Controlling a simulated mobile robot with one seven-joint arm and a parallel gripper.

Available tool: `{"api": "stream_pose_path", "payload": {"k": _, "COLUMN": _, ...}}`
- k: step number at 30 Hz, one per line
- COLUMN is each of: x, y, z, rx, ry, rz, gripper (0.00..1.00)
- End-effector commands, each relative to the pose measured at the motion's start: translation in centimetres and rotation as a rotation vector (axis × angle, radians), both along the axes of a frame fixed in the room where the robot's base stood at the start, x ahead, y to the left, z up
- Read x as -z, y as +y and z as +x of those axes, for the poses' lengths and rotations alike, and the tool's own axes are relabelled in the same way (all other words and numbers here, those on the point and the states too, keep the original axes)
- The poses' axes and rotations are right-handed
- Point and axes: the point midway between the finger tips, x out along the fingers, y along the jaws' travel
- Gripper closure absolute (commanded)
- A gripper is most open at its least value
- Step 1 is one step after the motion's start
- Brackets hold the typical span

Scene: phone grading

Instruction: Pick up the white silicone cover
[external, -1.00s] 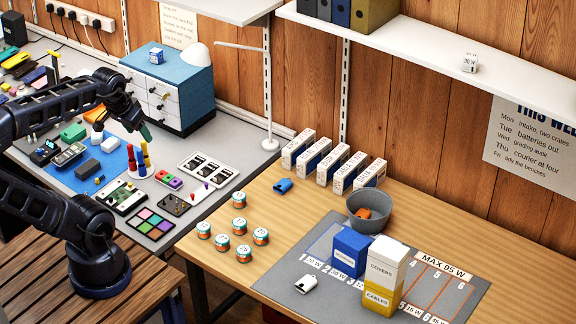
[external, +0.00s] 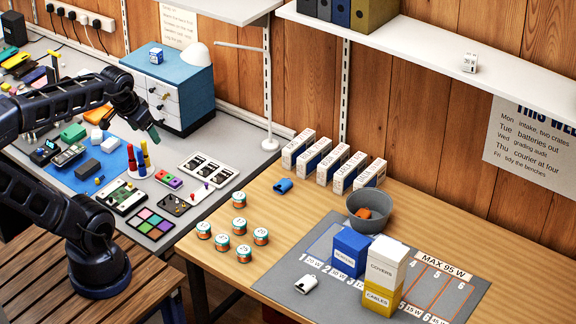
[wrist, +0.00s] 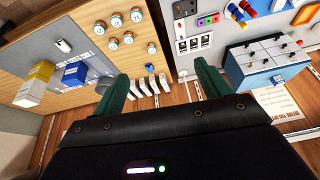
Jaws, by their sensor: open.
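A small white cover (external: 306,284) lies on the grey mat at the front of the wooden table, left of the blue box. It also shows at the upper left of the wrist view (wrist: 63,45). My gripper (external: 151,126) is high over the grey bench at the left, far from the cover. In the wrist view its green fingers (wrist: 160,88) are apart with nothing held between them.
Behind is a grey bowl (external: 368,222) with an orange item. A blue item (external: 283,185) and several round tins (external: 239,226) lie on the table.

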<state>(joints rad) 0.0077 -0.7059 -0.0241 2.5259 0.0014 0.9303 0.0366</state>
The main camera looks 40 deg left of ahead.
Motion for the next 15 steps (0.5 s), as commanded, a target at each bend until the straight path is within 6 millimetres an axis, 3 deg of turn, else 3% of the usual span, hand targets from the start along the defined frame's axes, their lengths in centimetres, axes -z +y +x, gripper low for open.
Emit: {"api": "stream_pose_path", "payload": {"k": 15, "x": 5.3, "y": -8.3, "z": 9.8, "rx": 0.435, "ry": 0.077, "rz": 0.154, "gripper": 0.24}}
